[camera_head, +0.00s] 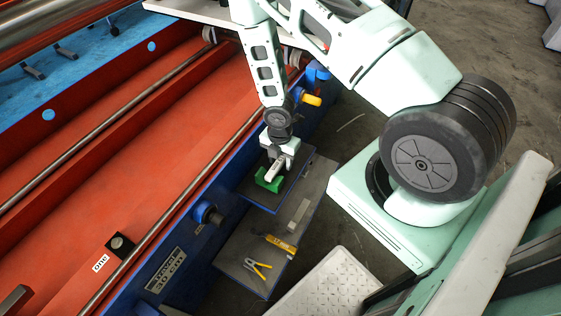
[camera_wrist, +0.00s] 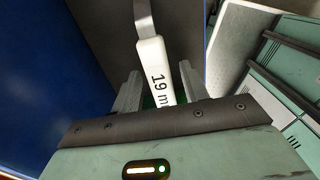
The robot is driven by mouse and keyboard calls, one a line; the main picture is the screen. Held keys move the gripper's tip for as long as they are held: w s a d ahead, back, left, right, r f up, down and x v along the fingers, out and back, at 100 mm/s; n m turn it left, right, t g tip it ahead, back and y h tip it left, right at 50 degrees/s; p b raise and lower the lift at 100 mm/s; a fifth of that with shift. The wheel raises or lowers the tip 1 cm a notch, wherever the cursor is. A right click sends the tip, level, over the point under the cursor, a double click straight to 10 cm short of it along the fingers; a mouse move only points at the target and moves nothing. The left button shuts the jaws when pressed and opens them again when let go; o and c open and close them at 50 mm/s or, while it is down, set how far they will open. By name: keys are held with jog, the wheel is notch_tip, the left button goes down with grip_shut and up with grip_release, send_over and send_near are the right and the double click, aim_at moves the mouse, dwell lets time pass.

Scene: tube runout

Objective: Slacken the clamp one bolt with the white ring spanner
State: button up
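The white ring spanner (camera_wrist: 155,68), marked "19 m…" on its handle, lies between my gripper's fingers in the wrist view. Its grey shank runs away toward the top; its ring end is out of view. In the head view the spanner (camera_head: 273,171) shows small at a green holder (camera_head: 267,182) on a dark shelf. My gripper (camera_wrist: 160,84) has its fingers on either side of the handle, with narrow gaps and green showing between, so it looks open. Clamp one (camera_head: 118,244), a dark block with a round bolt, sits by a "ONE" label on the orange bed, lower left.
Yellow-handled pliers (camera_head: 257,267), a yellow tool (camera_head: 280,244) and a grey bar (camera_head: 299,213) lie on the grey shelf below the holder. A blue knob (camera_head: 206,213) projects from the machine's blue side wall. A long rod (camera_head: 170,228) runs along the bed.

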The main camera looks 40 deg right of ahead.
aim_at(280, 159)
grip_shut()
notch_tip(280, 159, up, 10)
jog(key=shift+r+p, duration=0.1)
jog(key=shift+p, duration=0.45)
jog(key=shift+c, duration=1.9)
grip_release()
grip_shut()
